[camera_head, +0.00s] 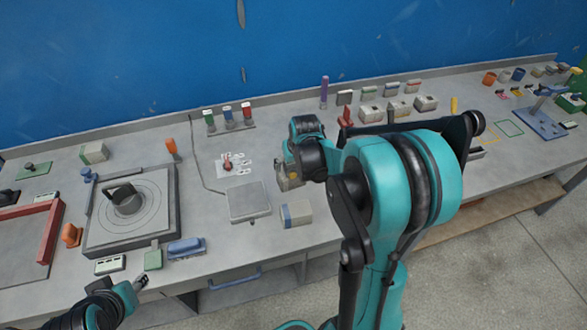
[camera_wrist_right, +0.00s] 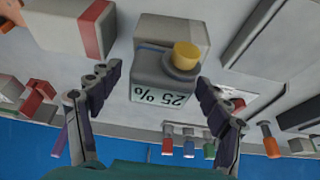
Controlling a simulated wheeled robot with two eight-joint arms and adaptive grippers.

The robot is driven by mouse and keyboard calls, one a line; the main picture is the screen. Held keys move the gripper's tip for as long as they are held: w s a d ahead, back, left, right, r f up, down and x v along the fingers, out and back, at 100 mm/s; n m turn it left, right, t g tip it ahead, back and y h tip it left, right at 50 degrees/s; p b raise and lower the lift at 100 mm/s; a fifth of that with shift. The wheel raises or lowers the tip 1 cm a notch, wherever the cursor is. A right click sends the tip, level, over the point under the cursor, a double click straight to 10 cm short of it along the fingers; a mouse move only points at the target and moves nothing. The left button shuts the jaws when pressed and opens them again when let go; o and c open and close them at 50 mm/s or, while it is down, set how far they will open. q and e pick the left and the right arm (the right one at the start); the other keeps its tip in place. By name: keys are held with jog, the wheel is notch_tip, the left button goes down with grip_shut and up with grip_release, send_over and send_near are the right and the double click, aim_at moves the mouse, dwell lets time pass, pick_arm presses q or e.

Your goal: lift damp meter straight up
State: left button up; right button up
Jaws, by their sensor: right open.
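The damp meter (camera_wrist_right: 160,80) is a grey block with a yellow knob and a display reading "25 %". In the right wrist view it sits between the two fingers of my right gripper (camera_wrist_right: 160,76), which is open with gaps beside the meter. In the head view the meter (camera_head: 289,184) shows partly below my right gripper (camera_head: 291,168), and my arm hides some of it. My left gripper (camera_head: 139,285) is at the lower left, away from the meter; its jaws are too small to judge.
A pale box (camera_head: 297,213) stands close to the meter on the near side. A grey square plate (camera_head: 249,201) lies to its left. Red, blue and green bottles (camera_head: 228,116) stand farther back.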

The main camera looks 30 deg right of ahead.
jog(key=c, duration=1.7)
jog(key=shift+c, duration=0.2)
jog(key=shift+r, duration=0.15)
